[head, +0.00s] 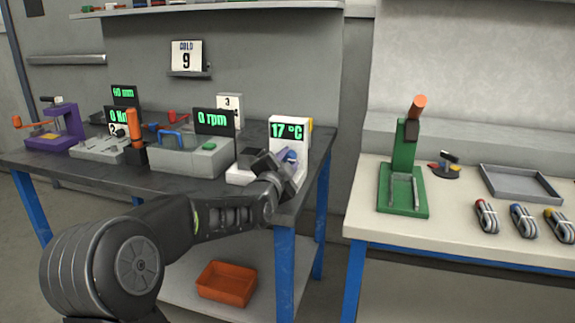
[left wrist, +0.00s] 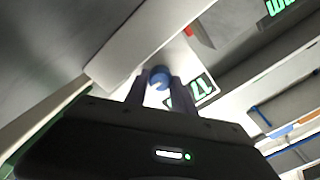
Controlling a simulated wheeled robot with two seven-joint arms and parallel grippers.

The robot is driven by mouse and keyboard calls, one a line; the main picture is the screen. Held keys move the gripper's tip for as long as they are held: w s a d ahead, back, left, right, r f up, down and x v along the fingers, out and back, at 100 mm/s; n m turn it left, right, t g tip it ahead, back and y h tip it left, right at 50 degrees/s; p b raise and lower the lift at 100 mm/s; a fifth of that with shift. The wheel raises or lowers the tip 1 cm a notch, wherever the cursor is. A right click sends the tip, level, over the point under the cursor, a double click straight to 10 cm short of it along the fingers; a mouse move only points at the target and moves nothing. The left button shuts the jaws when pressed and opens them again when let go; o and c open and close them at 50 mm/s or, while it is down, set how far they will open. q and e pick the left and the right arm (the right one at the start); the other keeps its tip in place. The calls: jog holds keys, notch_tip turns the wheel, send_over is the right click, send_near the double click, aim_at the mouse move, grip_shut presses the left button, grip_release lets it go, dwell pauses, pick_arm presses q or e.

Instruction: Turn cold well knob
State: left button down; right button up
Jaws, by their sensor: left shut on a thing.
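The cold well (head: 303,136) is a white unit with a black display reading 17 °C, at the right end of the dark bench. Its blue knob (head: 290,156) shows partly beside my left gripper (head: 281,166). In the left wrist view the blue knob (left wrist: 158,78) sits between the two fingers of my left gripper (left wrist: 156,88), which is shut on it. The display (left wrist: 203,92) shows just beyond the fingers. The gripper and forearm hide part of the well's front. My right gripper is not in view.
A sign (head: 187,55) reading COLD 9 stands on a small wall shelf. A grey stirrer with a 0 rpm display (head: 214,121) stands left of the well. An orange bin (head: 226,283) is on the lower shelf. A green press (head: 403,170) stands on the right-hand table.

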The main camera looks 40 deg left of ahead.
pick_arm(q)
jog(key=shift+f+m, duration=0.1)
jog(key=shift+m, duration=0.2)
jog(key=c, duration=1.1)
grip_release()
jog(key=shift+o, duration=0.2)
